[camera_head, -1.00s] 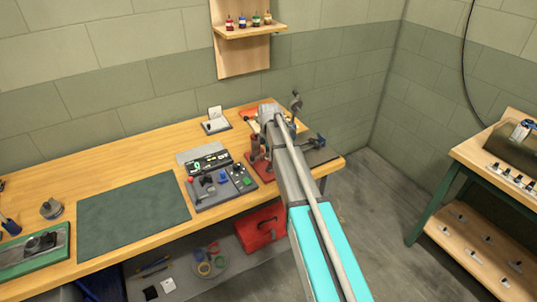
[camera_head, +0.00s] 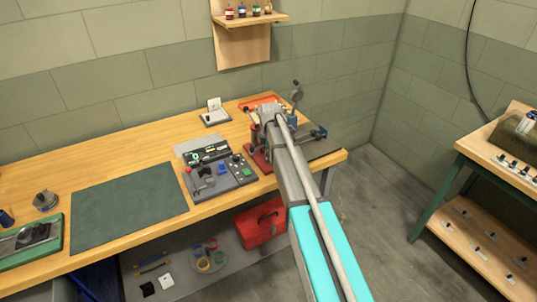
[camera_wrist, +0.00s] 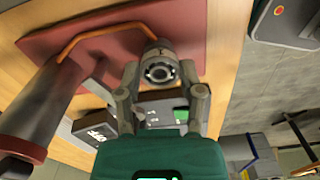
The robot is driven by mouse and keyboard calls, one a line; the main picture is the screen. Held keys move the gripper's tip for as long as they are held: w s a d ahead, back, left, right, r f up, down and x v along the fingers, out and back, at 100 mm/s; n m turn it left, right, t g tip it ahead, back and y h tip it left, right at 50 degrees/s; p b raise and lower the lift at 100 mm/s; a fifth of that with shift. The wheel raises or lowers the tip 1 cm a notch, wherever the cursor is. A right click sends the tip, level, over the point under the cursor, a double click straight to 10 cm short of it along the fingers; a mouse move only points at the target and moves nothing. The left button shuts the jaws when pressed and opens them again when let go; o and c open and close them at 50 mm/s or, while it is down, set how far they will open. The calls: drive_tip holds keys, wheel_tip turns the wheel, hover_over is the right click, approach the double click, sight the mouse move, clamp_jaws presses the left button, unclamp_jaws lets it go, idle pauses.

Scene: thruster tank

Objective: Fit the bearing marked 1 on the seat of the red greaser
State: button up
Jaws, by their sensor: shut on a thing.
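In the wrist view the two fingertips of my gripper (camera_wrist: 160,78) are closed on a small round grey bearing (camera_wrist: 159,71) with a dark centre. Just beyond it is a short grey cylindrical end, and I cannot tell whether the bearing touches it. The red greaser shows as a broad red base plate (camera_wrist: 100,38), with an orange bent tube (camera_wrist: 92,37) and a large dark cylinder (camera_wrist: 42,105) at left. In the head view the greaser's red base (camera_head: 258,162) is partly hidden behind my arm. The bearing's mark is not clearly readable.
Left of the greaser are a grey tray of small parts (camera_head: 218,182) and a black unit with a lit display (camera_head: 208,154). A vise (camera_head: 312,134) stands at right. A red toolbox (camera_head: 260,222) sits below the bench. The green mat (camera_head: 128,204) is bare.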

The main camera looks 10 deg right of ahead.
drive_tip(key=shift+f, duration=0.35)
drive_tip(key=o, duration=1.2)
drive_tip(key=shift+r, duration=0.1)
